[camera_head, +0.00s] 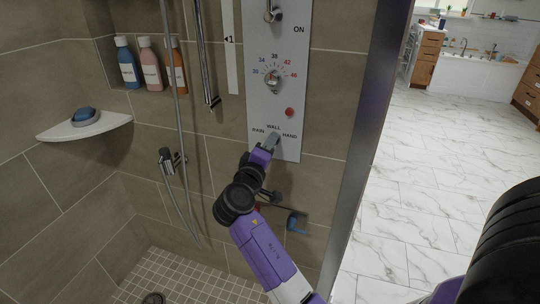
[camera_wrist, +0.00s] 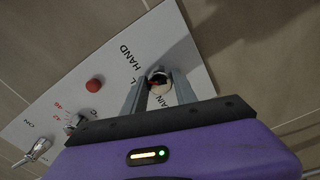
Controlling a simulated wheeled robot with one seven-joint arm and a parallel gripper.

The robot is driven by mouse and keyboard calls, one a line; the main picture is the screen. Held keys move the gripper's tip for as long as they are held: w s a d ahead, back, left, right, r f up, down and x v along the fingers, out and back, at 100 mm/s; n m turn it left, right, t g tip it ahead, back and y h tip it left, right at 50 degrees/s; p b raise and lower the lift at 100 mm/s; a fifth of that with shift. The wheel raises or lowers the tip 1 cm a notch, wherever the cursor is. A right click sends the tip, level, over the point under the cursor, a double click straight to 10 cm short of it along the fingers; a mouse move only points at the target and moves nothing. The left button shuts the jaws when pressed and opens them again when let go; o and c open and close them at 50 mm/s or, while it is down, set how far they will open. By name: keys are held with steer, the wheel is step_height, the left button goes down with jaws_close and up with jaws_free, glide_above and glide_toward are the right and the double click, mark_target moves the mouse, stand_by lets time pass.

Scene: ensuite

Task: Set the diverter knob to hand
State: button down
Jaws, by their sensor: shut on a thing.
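The white control panel (camera_head: 268,95) is on the tiled shower wall. Its diverter knob (camera_wrist: 158,78) is at the panel's lower end, by the labels RAIN, WALL and HAND. My gripper (camera_head: 271,143) reaches up to it from below, and its fingers are shut on the knob. In the wrist view my gripper (camera_wrist: 158,92) has one finger on each side of the round knob, and a small red mark shows on it. The fingers hide part of the knob and part of the labels, so I cannot tell which label it points to.
Above the knob are a red button (camera_head: 289,112), a temperature dial (camera_head: 273,78) and an ON lever (camera_head: 272,12). A shower hose (camera_head: 176,90) hangs left. Bottles (camera_head: 150,64) stand in a niche above a corner shelf (camera_head: 86,126). A dark frame edge (camera_head: 367,130) stands right.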

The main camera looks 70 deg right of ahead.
steer(key=shift+f+m+b, duration=0.15)
steer(key=shift+m+b, duration=0.9)
steer(key=shift+m, duration=0.15)
steer(key=c, duration=1)
jaws_free()
steer(key=shift+o, duration=0.2)
steer(key=a, duration=0.7)
steer(key=shift+s+a, duration=0.35)
steer(key=shift+a, duration=0.05)
